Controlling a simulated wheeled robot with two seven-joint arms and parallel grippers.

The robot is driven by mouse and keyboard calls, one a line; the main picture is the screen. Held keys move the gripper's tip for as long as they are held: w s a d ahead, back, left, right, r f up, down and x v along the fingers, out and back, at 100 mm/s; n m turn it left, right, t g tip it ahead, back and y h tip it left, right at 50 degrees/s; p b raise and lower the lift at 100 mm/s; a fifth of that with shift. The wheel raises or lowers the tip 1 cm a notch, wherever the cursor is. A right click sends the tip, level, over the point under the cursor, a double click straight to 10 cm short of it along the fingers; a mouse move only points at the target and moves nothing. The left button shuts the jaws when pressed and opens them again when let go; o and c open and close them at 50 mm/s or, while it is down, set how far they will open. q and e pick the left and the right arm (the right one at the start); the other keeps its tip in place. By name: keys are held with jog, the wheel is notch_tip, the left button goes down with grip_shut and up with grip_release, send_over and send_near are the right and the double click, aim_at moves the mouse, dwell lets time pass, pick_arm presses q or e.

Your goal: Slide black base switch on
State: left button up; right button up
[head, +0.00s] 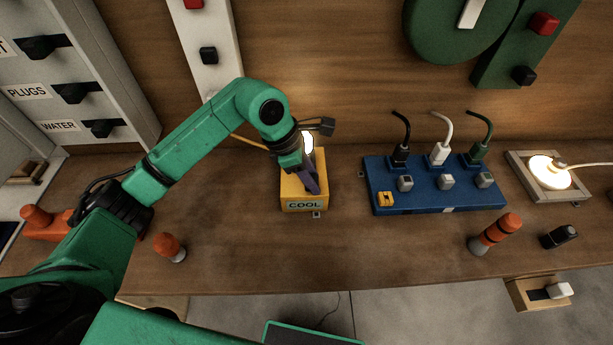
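A switch with a black base (540,294) and a white slider (559,290) sits on a small wooden box at the lower right, below the table's front edge. The white slider is at the right end of the black base. My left gripper (310,182) points down at the yellow box labelled COOL (304,205), far to the left of that switch. Its fingers overlap the box's top and partly hide it; I cannot tell whether they touch it or are open. A bright glow shows just behind the gripper. My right gripper is not in view.
A blue power strip (440,208) with several plugs and a lit round lamp (549,172) stand on the wooden table (350,260). A panel of black switches (75,92) is at the left.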

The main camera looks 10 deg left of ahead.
pick_arm(q)
jog(key=o, duration=0.4)
jog(key=shift+w+d+r, duration=0.1)
jog(key=shift+d+r, duration=0.05)
jog(key=shift+r, duration=0.05)
jog(key=shift+d+f, duration=0.1)
jog(key=shift+a+r, duration=0.25)
jog(key=shift+r, duration=0.05)
jog(key=b+v, duration=0.2)
jog(key=v, duration=1.2)
jog(key=shift+f, duration=0.1)
